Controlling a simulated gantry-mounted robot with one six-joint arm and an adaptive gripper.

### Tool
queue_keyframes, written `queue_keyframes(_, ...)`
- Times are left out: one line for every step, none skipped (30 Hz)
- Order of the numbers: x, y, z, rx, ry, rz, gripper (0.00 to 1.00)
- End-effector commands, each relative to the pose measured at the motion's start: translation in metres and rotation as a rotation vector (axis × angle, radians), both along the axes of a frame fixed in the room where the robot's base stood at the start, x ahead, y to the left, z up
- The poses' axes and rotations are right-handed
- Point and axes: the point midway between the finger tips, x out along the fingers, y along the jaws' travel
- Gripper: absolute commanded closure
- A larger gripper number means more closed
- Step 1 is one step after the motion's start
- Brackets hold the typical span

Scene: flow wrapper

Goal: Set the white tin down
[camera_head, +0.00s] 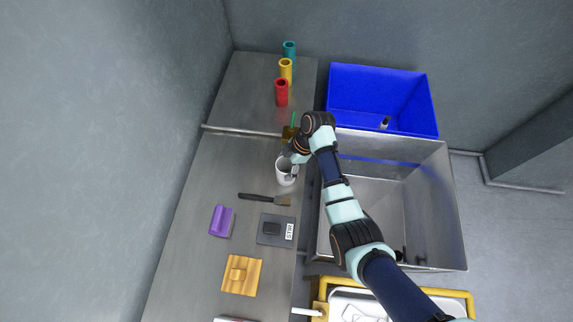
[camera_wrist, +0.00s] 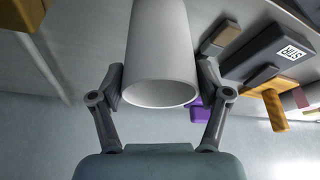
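The white tin (camera_head: 286,172) is at the upper right of the metal counter in the head view, under the end of my arm. In the wrist view the white tin (camera_wrist: 160,60) fills the middle, its open round mouth facing the camera. My gripper (camera_wrist: 160,82) has one finger on each side of the tin, both pads against its wall. In the head view my gripper (camera_head: 291,160) is partly hidden by the wrist. I cannot tell whether the tin's base touches the counter.
A brush (camera_head: 265,199), a dark box with a label (camera_head: 275,230), a purple thing (camera_head: 221,221) and an orange block (camera_head: 241,275) lie on the counter (camera_head: 190,255). Red (camera_head: 281,93), yellow (camera_head: 286,70) and teal cylinders (camera_head: 289,48) stand behind. A blue bin (camera_head: 375,95) is right.

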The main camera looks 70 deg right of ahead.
Motion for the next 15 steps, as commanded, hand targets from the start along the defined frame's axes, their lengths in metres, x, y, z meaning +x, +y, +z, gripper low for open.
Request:
queue_keyframes(0.0,0.0,0.0,0.0,0.0,0.0,0.1)
queue_keyframes(0.0,0.0,0.0,0.0,0.0,0.0,0.08)
queue_keyframes(0.0,0.0,0.0,0.0,0.0,0.0,0.08)
queue_keyframes(0.0,0.0,0.0,0.0,0.0,0.0,0.08)
queue_keyframes(0.0,0.0,0.0,0.0,0.0,0.0,0.08)
queue_keyframes(0.0,0.0,0.0,0.0,0.0,0.0,0.08)
queue_keyframes(0.0,0.0,0.0,0.0,0.0,0.0,0.08)
queue_keyframes(0.0,0.0,0.0,0.0,0.0,0.0,0.08)
queue_keyframes(0.0,0.0,0.0,0.0,0.0,0.0,0.08)
queue_keyframes(0.0,0.0,0.001,0.0,0.0,0.0,0.08)
queue_keyframes(0.0,0.0,0.002,0.0,0.0,0.0,0.08)
queue_keyframes(0.0,0.0,0.005,-0.001,-0.001,0.0,0.08)
queue_keyframes(0.0,-0.001,0.007,-0.001,-0.001,0.0,0.08)
queue_keyframes(-0.002,-0.002,0.01,-0.001,-0.001,-0.002,0.08)
queue_keyframes(-0.004,-0.004,0.016,-0.002,-0.001,-0.002,0.08)
